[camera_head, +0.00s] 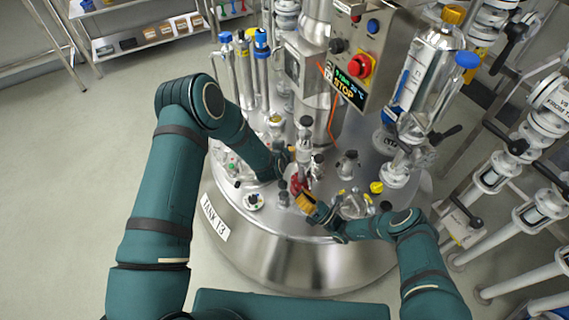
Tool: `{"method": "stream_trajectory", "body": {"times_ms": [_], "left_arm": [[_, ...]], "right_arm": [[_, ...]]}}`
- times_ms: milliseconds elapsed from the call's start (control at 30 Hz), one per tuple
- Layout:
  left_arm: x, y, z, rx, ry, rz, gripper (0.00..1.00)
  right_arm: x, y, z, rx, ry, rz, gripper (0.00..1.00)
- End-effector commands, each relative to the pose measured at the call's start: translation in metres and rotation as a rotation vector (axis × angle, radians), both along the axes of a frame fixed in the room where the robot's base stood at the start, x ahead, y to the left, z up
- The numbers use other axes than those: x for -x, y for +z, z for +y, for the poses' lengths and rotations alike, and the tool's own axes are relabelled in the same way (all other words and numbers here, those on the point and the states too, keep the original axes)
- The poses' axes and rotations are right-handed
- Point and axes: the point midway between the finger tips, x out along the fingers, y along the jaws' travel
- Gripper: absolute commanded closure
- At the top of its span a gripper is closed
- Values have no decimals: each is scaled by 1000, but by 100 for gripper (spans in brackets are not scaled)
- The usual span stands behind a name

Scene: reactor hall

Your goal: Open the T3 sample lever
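The steel tank marked TANK T3 (214,218) stands in front of me, its lid crowded with fittings. A small red part (297,186), possibly the sample lever, shows near the middle of the lid; its label cannot be read. My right gripper (303,199), with an orange patch near its tip, is right beside the red part; I cannot tell whether it touches it or is open or shut. My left gripper (287,160) is beside the central valve fittings, a little farther back. Its fingers are mostly hidden by the arm and fittings.
A control box with a red stop button (360,66) stands above the lid. Blue-capped tubes (243,63) stand at the left rear. Valve piping (510,170) fills the right side. The floor at left is clear.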

Motion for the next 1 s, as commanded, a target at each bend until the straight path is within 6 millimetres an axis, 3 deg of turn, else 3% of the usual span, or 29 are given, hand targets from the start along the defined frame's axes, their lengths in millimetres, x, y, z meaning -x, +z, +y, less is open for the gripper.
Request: {"method": "stream_trajectory", "body": {"times_ms": [100, 233, 767, 1000], "left_arm": [[-4, 5, 0, 2, 2, -15, 100], [-4, 5, 0, 2, 2, -15, 100], [-4, 5, 0, 2, 1, -14, 100], [-4, 5, 0, 1, 2, -14, 100]], "right_arm": [[-3, 3, -10, -48, -38, -12, 100], [-7, 8, -8, -63, -47, -17, 100], [-51, 52, 65, -60, -43, -18, 100], [-69, 77, 66, -60, -44, -16, 100]]}}
